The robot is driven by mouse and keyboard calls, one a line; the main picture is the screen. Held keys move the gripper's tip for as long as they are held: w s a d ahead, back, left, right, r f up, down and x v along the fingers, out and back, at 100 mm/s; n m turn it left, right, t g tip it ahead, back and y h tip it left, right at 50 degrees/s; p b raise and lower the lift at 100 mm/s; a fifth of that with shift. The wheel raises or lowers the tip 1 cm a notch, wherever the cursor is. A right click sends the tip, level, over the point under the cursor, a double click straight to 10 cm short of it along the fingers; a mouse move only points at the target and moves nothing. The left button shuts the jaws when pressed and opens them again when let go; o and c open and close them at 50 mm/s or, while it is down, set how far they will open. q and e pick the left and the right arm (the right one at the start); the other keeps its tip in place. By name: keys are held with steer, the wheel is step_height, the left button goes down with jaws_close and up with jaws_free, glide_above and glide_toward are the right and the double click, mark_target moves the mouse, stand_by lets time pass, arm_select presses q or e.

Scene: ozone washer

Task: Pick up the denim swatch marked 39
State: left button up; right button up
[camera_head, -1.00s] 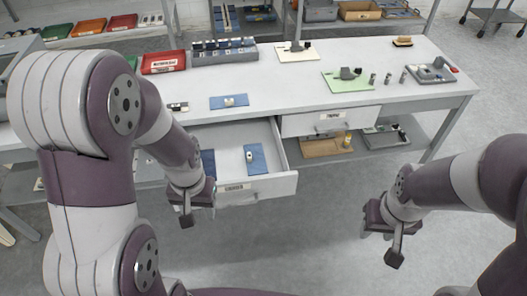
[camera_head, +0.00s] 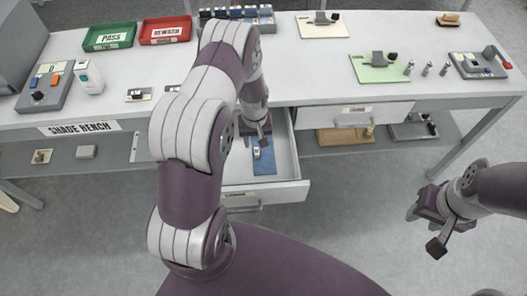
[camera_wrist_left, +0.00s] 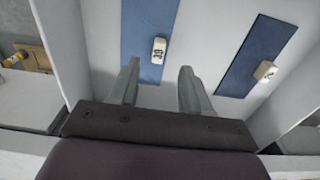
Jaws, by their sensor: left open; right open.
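The denim swatch marked 39 is a mid-blue strip (camera_wrist_left: 136,30) with a white tag (camera_wrist_left: 160,50) reading 39, lying flat in the open drawer. In the head view a blue swatch (camera_head: 264,166) with a pale tag shows in the drawer, partly under my left gripper (camera_head: 257,134). In the left wrist view my left gripper (camera_wrist_left: 158,70) is open, its fingers apart and pointing at the swatch, with nothing held. The fingertips appear close to the swatch's near end; the exact height is unclear. My right gripper (camera_head: 427,228) is open and empty over the floor at right.
A darker blue swatch (camera_wrist_left: 250,60) with a white tag lies to the right in the drawer (camera_head: 290,191). Drawer walls stand close on both sides. The bench top (camera_head: 330,90) holds a green board (camera_head: 375,72), a green tray (camera_head: 110,36) and a red tray (camera_head: 165,31).

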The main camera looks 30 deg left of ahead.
mark_target(257, 151)
arm_select(q)
step_height(257, 151, down, 5)
steer(key=shift+d+f, duration=0.1)
steer(key=shift+w+f, duration=0.15)
steer(key=shift+f, duration=0.2)
jaws_close()
